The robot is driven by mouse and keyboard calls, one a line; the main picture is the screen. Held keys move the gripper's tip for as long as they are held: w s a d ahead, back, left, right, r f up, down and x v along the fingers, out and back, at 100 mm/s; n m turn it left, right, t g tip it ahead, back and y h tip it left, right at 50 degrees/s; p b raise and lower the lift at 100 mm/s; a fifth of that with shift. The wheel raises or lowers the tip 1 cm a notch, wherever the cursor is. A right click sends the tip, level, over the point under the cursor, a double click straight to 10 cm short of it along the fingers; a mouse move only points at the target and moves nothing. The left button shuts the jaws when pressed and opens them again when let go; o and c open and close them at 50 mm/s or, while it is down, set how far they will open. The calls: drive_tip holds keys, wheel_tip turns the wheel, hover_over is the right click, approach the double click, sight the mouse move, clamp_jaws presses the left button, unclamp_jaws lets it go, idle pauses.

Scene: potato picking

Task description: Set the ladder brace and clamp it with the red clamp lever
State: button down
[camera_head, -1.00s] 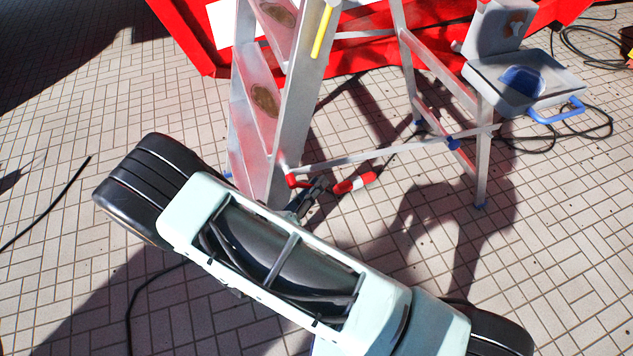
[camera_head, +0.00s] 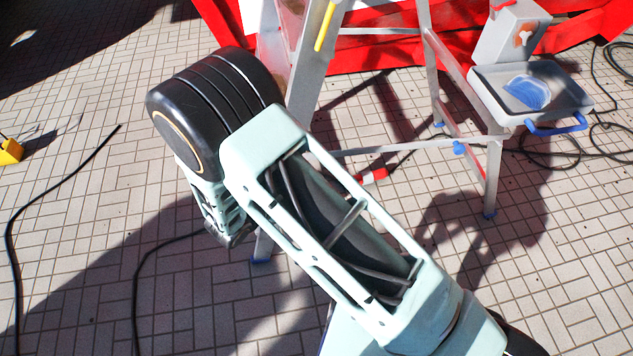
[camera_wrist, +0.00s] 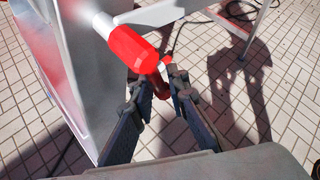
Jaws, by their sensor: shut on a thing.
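The stepladder (camera_head: 314,75) stands at the upper middle of the head view. Its pale brace (camera_head: 395,146) runs from behind my arm across to the rear leg; its near end is hidden there. In the wrist view the brace (camera_wrist: 165,12) comes in at the top and meets the red clamp lever (camera_wrist: 133,48) beside the ladder's side rail. The lever also shows in the head view (camera_head: 372,176), partly covered by my arm. My gripper (camera_wrist: 161,84) is shut on the lever's lower red part, below a white band. In the head view my arm hides the gripper.
A grey tray with a blue handle (camera_head: 555,127) is fixed on the ladder's right side. A red container (camera_head: 375,62) stands behind. Black cables (camera_head: 45,205) lie on the tiled floor at left and right. A yellow object (camera_head: 10,150) is at the far left. Open floor lies in front.

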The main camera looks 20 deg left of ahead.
drive_tip(key=shift+s+a+m+g+y+b, duration=0.45)
drive_tip(key=shift+a+g+y+b, duration=0.35)
drive_tip(key=shift+b, duration=0.65)
drive_tip(key=shift+s+a+m+g+y+b, duration=0.45)
drive_tip(key=shift+y+b, duration=0.5)
drive_tip(key=shift+b, duration=0.55)
drive_tip(key=shift+s+a+m+g+y+b, duration=0.3)
drive_tip(key=shift+a+m+g+y+b, duration=0.35)
drive_tip(key=shift+b, duration=0.8)
drive_tip(key=shift+a, duration=0.1)
drive_tip(key=c, duration=2)
unclamp_jaws()
drive_tip(key=v, duration=1.2)
drive_tip(key=shift+w+d+r, duration=0.1)
drive_tip(key=shift+w+d, duration=0.05)
drive_tip(key=shift+d, duration=0.15)
